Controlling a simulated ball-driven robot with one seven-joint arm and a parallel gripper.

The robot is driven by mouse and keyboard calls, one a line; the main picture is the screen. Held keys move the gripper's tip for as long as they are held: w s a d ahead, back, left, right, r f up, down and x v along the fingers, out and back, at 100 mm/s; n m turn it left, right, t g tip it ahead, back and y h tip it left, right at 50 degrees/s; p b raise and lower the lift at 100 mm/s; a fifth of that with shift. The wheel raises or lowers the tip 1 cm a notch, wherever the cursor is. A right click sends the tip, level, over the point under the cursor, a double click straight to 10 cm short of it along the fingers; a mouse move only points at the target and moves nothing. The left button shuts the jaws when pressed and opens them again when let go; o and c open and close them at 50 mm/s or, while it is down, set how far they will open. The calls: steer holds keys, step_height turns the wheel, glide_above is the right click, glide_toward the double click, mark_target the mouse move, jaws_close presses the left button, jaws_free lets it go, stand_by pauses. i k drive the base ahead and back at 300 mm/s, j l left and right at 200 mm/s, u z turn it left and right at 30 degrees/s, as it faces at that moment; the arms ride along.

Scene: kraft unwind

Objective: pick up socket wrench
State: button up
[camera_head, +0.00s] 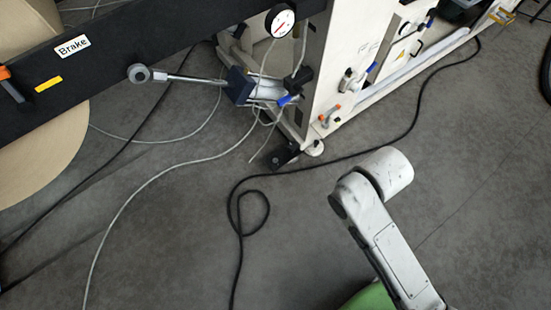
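I cannot make out a socket wrench for certain in the head view. A silver rod with a round eye end (140,73) lies across the black beam (100,58) at the upper left and runs right into a dark blue block (238,86); it looks like part of the machine. My white arm shows at the lower right, above the floor and apart from the machine. My gripper is not in view.
A brown paper roll (45,165) is at the left, partly behind the beam. A cream machine frame (335,60) with valves and a dial gauge (280,20) stands at the top. A black cable (330,161) and pale hoses (150,180) cross the grey floor. The floor at right is mostly clear.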

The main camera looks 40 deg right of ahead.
mark_target(325, 123)
steer(key=i+l+z, duration=0.3)
steer(key=i+l, duration=0.15)
steer(key=i+l+z, duration=0.3)
steer(key=i+l, duration=0.1)
steer(key=i, duration=0.05)
